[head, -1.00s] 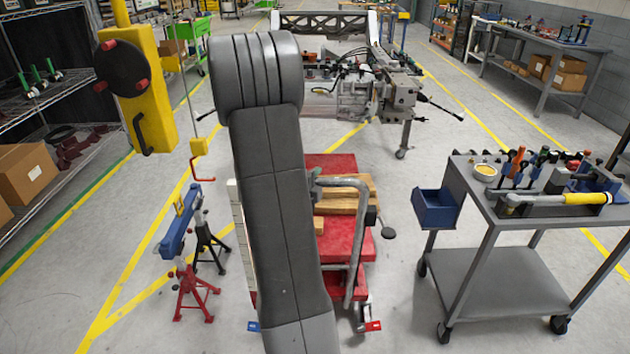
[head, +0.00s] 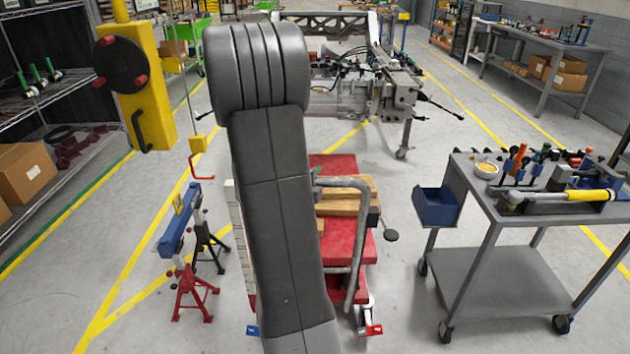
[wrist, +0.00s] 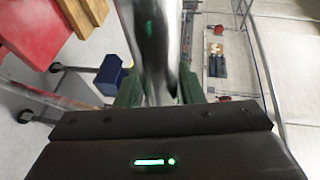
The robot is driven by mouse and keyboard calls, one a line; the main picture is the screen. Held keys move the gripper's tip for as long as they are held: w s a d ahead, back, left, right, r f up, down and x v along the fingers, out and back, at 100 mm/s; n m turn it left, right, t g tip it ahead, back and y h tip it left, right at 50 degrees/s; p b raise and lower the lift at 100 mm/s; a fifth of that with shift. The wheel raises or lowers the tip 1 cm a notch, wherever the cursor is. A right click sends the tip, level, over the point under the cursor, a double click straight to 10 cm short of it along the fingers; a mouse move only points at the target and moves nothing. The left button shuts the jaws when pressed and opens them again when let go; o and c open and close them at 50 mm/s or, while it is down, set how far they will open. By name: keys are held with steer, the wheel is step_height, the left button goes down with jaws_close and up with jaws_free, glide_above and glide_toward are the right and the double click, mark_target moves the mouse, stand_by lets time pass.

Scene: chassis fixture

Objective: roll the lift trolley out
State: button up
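The lift trolley is a red platform (head: 350,262) with wooden blocks (head: 343,200) on it and a grey tubular handle (head: 357,245) at its near side. It stands on the floor in the middle of the head view, partly hidden behind my arm. My gripper is hidden there. In the wrist view, my gripper (wrist: 160,92) has its green fingers on either side of the shiny handle tube (wrist: 150,40), close against it. A red part of the trolley (wrist: 40,25) shows at the top left of that view.
A grey tool cart (head: 515,275) with a blue bin (head: 437,206) stands to the right. Red and black jack stands (head: 195,290) with a blue bar stand to the left. The chassis fixture (head: 370,85) is behind the trolley. The floor between trolley and cart is clear.

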steer(key=shift+o, duration=0.9)
steer(key=shift+w, duration=0.1)
steer(key=b+v, duration=0.1)
steer(key=v, duration=1.3)
steer(key=p+x, duration=0.1)
steer(key=x, duration=1.3)
steer(key=shift+w, duration=0.25)
steer(key=shift+s+d+r+p, duration=0.1)
steer(key=shift+p, duration=0.25)
